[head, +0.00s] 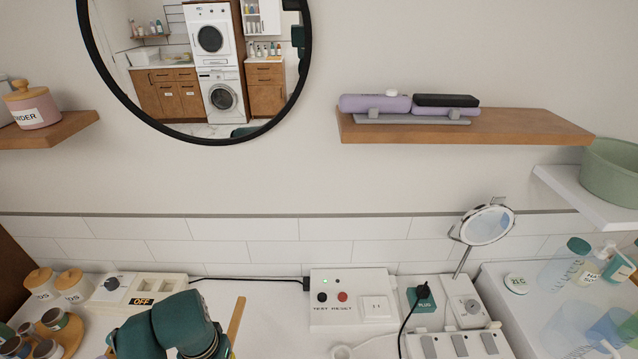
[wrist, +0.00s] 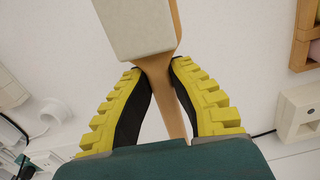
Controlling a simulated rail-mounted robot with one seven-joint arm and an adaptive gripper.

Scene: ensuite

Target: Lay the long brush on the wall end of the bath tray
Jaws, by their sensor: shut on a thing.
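The long brush (wrist: 137,30) has a pale block-like head and a light wooden handle (wrist: 166,95). My gripper (wrist: 160,72), with ridged yellow fingers and dark pads, is shut on the handle just beside the head in the wrist view. In the head view, part of the wooden brush (head: 237,318) rises beside my teal arm at the bottom edge, over the white counter. The fingers are mostly hidden behind the arm there. I cannot make out the bath tray in either view.
A test-reset box (head: 350,299), a round mirror on a stand (head: 487,225) and a power strip (head: 457,344) stand right of my arm. Jars (head: 72,285) and a cup rack (head: 60,340) are at the left. A wall shelf (head: 500,127) juts out above.

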